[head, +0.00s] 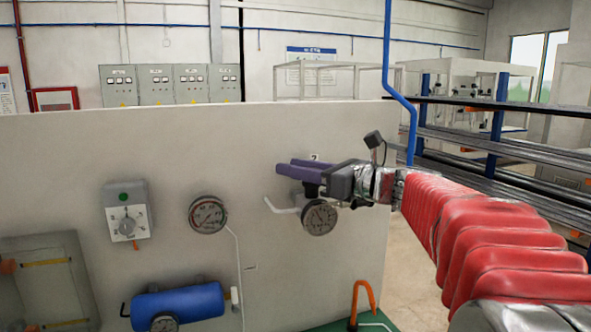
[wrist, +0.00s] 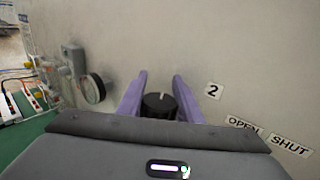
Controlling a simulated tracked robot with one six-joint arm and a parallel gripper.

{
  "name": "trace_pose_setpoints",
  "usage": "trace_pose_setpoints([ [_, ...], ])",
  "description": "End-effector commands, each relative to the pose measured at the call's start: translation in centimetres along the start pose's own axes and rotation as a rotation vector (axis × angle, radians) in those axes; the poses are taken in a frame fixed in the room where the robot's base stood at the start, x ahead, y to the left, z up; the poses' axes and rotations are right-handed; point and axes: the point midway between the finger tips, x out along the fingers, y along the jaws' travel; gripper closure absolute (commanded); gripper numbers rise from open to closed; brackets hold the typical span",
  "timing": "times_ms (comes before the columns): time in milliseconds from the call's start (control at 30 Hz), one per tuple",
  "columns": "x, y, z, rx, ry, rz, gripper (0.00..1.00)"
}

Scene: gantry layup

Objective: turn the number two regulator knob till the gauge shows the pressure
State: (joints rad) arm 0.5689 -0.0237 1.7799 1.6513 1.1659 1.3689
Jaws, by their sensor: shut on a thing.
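The number two regulator knob (wrist: 160,105) is black with a pale pointer line and sits between the two purple fingers of my gripper (wrist: 160,92) in the wrist view. My gripper is shut on it. A "2" label (wrist: 214,91) is on the panel to the right of the knob. A gauge seen edge-on (wrist: 92,88) is left of the fingers in the wrist view.
Another gauge (head: 208,214), a dial box (head: 127,212) and a blue cylinder (head: 178,305) are on the pale panel (head: 100,140) to the left. "OPEN" and "SHUT" labels (wrist: 268,136) are at the wrist view's right. An orange hook (head: 363,298) stands below the gripper.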

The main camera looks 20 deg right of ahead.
Motion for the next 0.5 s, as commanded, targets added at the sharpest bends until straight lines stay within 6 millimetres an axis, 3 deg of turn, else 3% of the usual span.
trace_pose_setpoints([
  [500, -0.14, -0.88, 0.08, 0.0, -0.001, -0.283, 0.9],
])
